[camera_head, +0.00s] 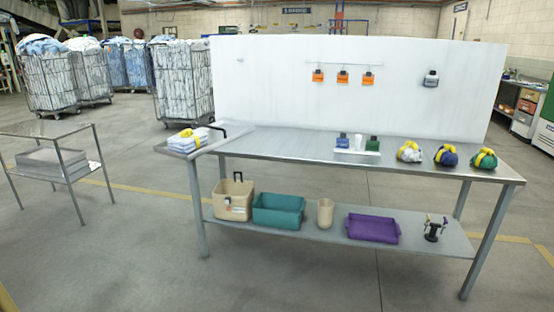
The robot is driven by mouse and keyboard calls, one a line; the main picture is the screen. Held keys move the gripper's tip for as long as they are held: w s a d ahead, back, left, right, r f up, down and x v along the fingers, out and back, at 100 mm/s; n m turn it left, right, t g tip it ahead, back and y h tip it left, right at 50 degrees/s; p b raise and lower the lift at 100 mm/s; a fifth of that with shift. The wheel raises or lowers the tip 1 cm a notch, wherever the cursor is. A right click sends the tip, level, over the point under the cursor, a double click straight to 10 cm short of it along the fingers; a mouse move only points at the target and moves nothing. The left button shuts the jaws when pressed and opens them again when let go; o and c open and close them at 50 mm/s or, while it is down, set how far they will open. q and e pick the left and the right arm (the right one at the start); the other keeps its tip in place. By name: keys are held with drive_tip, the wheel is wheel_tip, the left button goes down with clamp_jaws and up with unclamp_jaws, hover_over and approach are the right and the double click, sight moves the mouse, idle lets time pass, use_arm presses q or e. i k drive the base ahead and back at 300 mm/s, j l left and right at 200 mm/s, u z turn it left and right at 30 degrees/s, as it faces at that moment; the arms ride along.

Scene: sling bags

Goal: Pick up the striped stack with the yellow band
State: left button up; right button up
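The stack with the yellow band (186,143) lies at the left end of the steel table (270,146). It looks like folded white and pale blue cloth, with a yellow band across its top. It is too small to tell the stripes clearly. Neither of my grippers is in view, and nothing is touching the stack.
A black bent bar (222,127) stands just right of the stack. Three banded bundles (446,156) sit at the table's right. Bins, including a teal one (278,210) and a purple tray (372,228), fill the lower shelf. Floor in front is clear.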

sight(188, 141)
drive_tip(key=i+u, duration=0.15)
drive_tip(key=i, duration=0.45)
drive_tip(key=i+l+u, duration=0.15)
drive_tip(key=i, duration=0.45)
drive_tip(key=i+l+u, duration=0.15)
drive_tip(key=i, duration=0.45)
